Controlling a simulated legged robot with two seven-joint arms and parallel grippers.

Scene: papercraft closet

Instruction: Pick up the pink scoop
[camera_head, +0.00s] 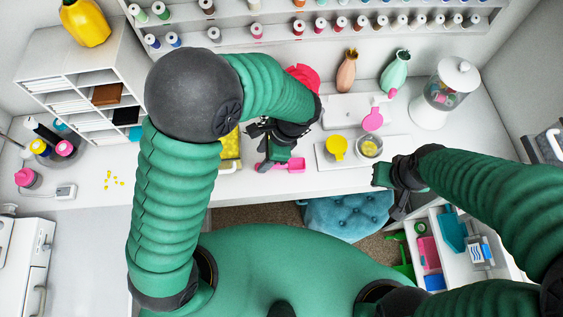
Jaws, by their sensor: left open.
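A small pink scoop-like piece (295,165) lies on the white desk, just right of and partly behind my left gripper (273,158). My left gripper is open, its fingers low over the desk close to that piece; I cannot tell whether they touch it. A second pink item with a round head (373,120) and a short stem rests farther back, beside a metal bowl. My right gripper (384,180) is at the desk's front edge, right of centre; I cannot make out its jaws.
A light tray (325,157) carries a yellow round item (336,148) and a metal bowl (369,147). Behind stand two vases and a glass dispenser (447,90). A yellow container (230,148) is left of my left gripper. An open drawer (450,262) is at lower right.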

